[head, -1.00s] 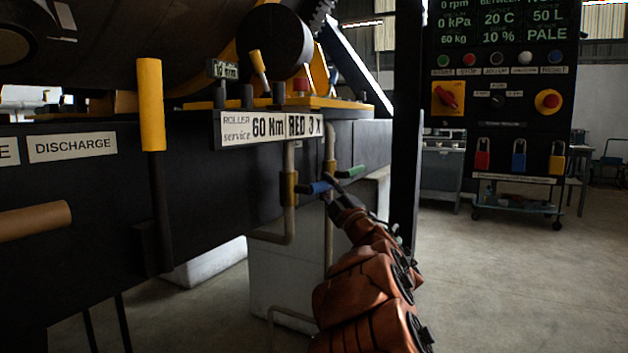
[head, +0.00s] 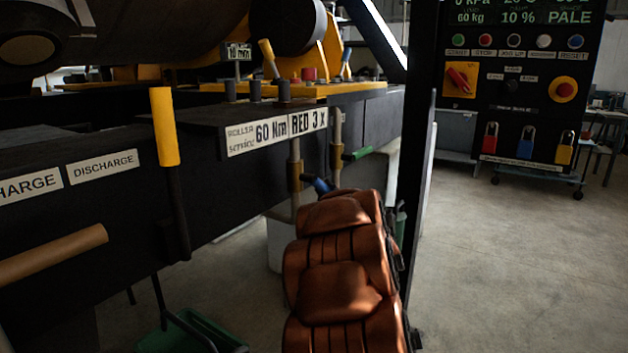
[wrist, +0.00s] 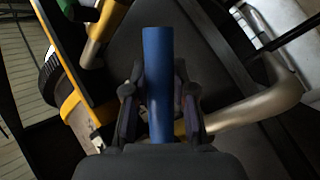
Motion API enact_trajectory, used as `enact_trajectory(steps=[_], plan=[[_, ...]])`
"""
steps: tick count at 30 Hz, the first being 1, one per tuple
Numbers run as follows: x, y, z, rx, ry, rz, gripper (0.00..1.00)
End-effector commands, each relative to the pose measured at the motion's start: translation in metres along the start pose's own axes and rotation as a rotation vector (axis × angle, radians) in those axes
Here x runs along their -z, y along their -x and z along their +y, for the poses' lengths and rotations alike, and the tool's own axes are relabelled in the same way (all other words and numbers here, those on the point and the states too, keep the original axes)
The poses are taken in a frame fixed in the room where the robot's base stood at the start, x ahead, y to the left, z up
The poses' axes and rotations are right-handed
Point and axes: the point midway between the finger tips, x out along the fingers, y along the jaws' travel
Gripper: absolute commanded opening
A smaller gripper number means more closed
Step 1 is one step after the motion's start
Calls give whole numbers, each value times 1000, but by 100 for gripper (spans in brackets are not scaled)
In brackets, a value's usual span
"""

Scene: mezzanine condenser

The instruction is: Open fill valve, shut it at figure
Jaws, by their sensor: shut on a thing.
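Two pipes with brass-coloured valve bodies run down the front of the dark machine. The blue valve handle (head: 321,185) is on the left pipe, and the green valve handle (head: 357,154) is on the right pipe. In the wrist view my gripper (wrist: 159,100) is shut on the blue handle (wrist: 158,60), with one finger on each side of it. In the head view my arm hides my gripper and part of the blue handle. The green handle (wrist: 67,8) also shows at the upper left of the wrist view. The display panel (head: 520,12) is cut off at the top.
A dark post (head: 418,140) stands close to the right of my arm. A yellow-gripped lever (head: 164,127) and a brown bar (head: 52,254) stick out on the left. A green container (head: 195,333) is on the floor below. Open floor lies to the right.

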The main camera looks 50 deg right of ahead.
Motion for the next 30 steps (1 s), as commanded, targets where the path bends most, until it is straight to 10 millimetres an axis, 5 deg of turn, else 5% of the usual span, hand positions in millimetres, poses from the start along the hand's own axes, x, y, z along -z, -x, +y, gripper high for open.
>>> enact_trajectory(steps=[17,18,25,30], plan=[[-3,3,1,4,-30,-24,0],[-3,3,1,4,-30,-24,27],[-3,2,0,5,-29,-24,51],[-3,2,0,6,-29,-23,52]])
